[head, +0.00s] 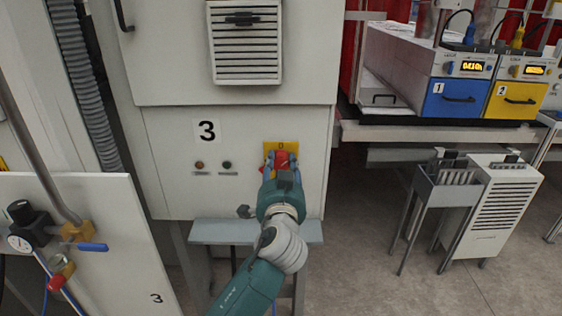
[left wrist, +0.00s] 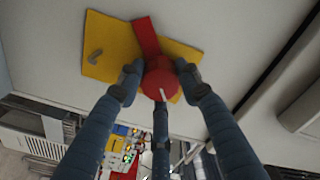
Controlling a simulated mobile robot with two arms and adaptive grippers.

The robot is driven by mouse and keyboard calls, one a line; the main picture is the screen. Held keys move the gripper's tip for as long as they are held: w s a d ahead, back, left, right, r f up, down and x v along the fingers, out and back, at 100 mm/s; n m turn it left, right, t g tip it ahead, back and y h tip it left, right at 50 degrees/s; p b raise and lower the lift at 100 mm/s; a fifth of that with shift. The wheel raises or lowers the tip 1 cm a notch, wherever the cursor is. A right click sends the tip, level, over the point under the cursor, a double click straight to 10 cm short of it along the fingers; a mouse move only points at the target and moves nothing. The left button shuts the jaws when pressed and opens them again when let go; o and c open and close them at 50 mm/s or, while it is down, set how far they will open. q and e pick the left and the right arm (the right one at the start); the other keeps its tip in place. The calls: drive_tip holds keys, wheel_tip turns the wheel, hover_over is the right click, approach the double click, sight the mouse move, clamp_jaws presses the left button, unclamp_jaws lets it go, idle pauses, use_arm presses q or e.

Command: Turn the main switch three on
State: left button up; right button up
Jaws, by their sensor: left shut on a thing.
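The main switch three is a red rotary knob (head: 281,158) on a yellow plate (head: 268,147), on the pale cabinet panel under the "3" label (head: 207,131). My left gripper (head: 283,167) reaches up to it from below and is shut on the knob. In the left wrist view the blue fingers (left wrist: 160,84) close around the round red hub (left wrist: 160,78). A red bar (left wrist: 145,36) sticks out above the hub, across the yellow plate (left wrist: 108,45). A dark mark shows on the plate. The fingers partly hide the hub. My right gripper is not in view.
A red (head: 199,165) and a dark (head: 227,165) indicator sit left of the switch. A grey ledge (head: 220,232) runs below the panel. A white board with a gauge (head: 20,242) stands at left. Blue (head: 450,100) and yellow units and a grey stand are at right, with open floor between.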

use_arm(q)
drive_tip(key=m+p, duration=0.2)
drive_tip(key=m, duration=0.4)
drive_tip(key=shift+r+p, duration=0.15)
drive_tip(key=shift+p, duration=0.25)
drive_tip(key=shift+m+p, duration=0.4)
drive_tip(key=shift+m, duration=0.4)
drive_tip(key=o, duration=1.1)
drive_tip(key=shift+d, duration=0.1)
drive_tip(key=shift+o, duration=0.2)
drive_tip(key=s, duration=1.2)
